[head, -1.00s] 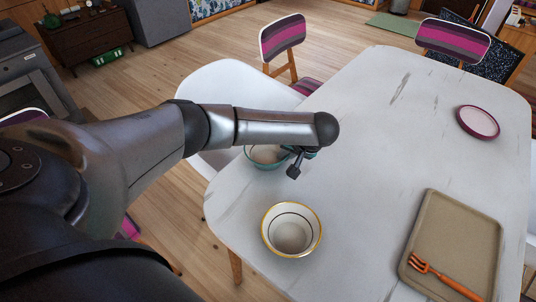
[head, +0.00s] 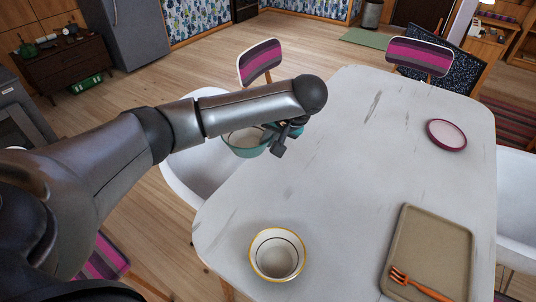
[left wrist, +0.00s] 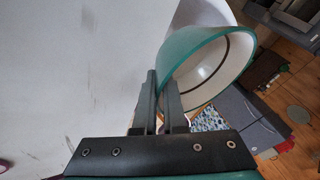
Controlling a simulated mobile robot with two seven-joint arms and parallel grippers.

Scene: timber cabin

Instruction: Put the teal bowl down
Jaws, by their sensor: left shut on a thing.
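The teal bowl (head: 246,146), teal outside and white inside, is partly hidden behind my left arm in the head view. My left gripper (head: 284,137) is shut on its rim at the bowl's right side. In the left wrist view the fingers (left wrist: 165,100) pinch the rim of the teal bowl (left wrist: 176,57), and the bowl is clear of other dishes. In the head view the bowl shows over the table's left edge and the white chair; its exact height above them I cannot tell. My right gripper is not in view.
The white table (head: 330,170) carries a yellow-rimmed bowl (head: 277,262) at its near left. A beige tray (head: 430,245) with an orange fork (head: 420,285) lies at the near right, a maroon-rimmed plate (head: 446,134) at the far right. The table's middle is bare. A white chair (head: 185,185) stands at left.

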